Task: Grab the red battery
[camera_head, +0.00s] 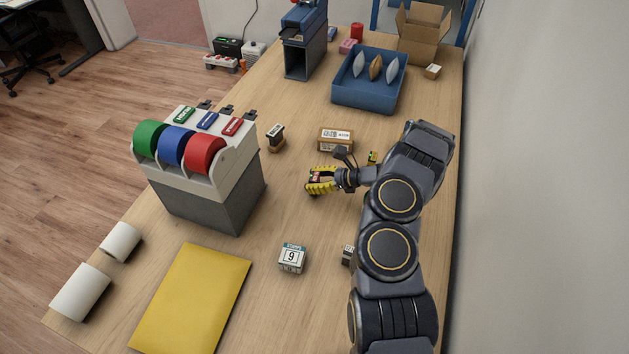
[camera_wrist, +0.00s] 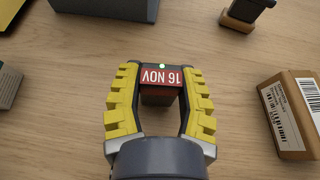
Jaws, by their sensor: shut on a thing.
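A small dark block with a red face (camera_wrist: 162,78) sits between my fingers in the wrist view. The face reads "16 NOV" upside down, and a small green dot shows at its far edge. It fits the red battery by colour, but I cannot tell for sure that it is a battery. My gripper (camera_wrist: 160,92), with yellow ridged fingers, is shut on it. In the head view my gripper (camera_head: 319,180) is low over the middle of the counter, and its fingers mostly hide the block. I cannot tell whether the block touches the counter.
A small labelled carton (camera_head: 336,140) is just behind my gripper, and a black stamp with a wooden base (camera_head: 276,139) is behind-left. A roll dispenser (camera_head: 207,188) stands left. A cube marked 9 (camera_head: 292,257) and a yellow envelope (camera_head: 192,299) lie in front. A blue bin (camera_head: 368,100) is farther back.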

